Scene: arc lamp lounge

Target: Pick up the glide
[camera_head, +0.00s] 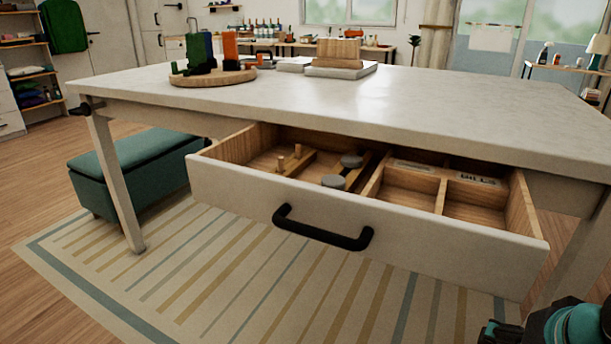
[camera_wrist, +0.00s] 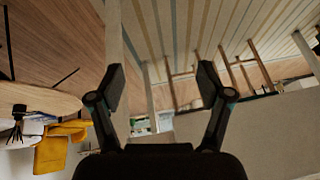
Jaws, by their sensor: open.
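The drawer (camera_head: 250,200) under the pale table is pulled open. In its middle section lie two grey round-topped pieces, one nearer the front (camera_head: 334,182) and one farther back (camera_head: 351,160); they look like glides, but I cannot tell for sure. A wooden piece with two upright pegs (camera_head: 294,161) lies to their left. My gripper (camera_wrist: 160,82) is open and empty in the wrist view, with no glide visible between its fingers. Part of my arm shows at the lower right of the head view, away from the drawer.
The drawer front has a black handle (camera_head: 322,230). Wooden dividers form small compartments (camera_head: 411,180) at its right, some holding labelled pale items. The tabletop (camera_head: 470,100) is mostly clear, with a round wooden board (camera_head: 205,78) at its back left. A teal bench (camera_head: 140,165) stands left.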

